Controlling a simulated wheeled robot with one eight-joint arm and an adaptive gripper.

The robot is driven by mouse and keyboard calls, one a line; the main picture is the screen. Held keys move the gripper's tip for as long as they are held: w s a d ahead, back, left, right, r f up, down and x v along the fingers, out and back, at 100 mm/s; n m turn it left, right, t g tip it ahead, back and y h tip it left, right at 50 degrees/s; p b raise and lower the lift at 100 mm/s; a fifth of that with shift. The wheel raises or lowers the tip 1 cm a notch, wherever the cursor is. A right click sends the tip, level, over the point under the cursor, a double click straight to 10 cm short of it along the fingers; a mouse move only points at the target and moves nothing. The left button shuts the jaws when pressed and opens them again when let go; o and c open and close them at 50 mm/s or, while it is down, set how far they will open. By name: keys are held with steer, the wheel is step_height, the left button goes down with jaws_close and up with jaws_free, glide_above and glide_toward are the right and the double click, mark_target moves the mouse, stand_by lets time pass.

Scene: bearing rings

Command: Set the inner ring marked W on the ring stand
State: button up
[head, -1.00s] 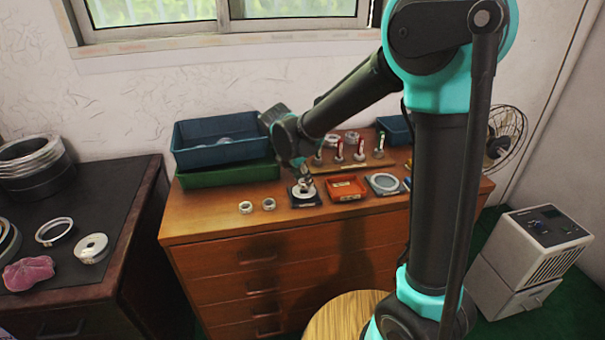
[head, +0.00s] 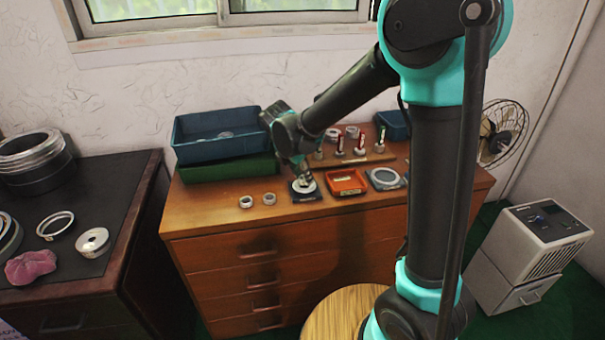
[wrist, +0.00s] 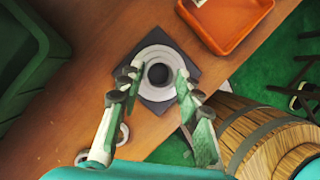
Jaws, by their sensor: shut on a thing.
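My gripper (head: 305,178) points down over a dark square base with a pale round plate, which looks like the ring stand (head: 293,195); the stand also shows in the wrist view (wrist: 151,101). In the wrist view my gripper's fingers (wrist: 159,79) are closed on a small pale ring (wrist: 158,64) with a dark centre. The held ring lies over the middle of the stand's plate. I cannot tell whether it rests on the plate or hangs just above it. No W can be read on it.
Two small rings (head: 246,202) (head: 269,198) lie left of the stand on the wooden cabinet. An orange-red tray (head: 346,194) is close on the right, then a dark square piece with a grey ring (head: 384,178). Behind are a peg board (head: 375,158) and stacked blue and green bins (head: 215,150).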

steer(key=shift+f, duration=0.6)
steer(key=o, duration=1.2)
steer(key=shift+o, duration=0.2)
steer(key=v, duration=1.2)
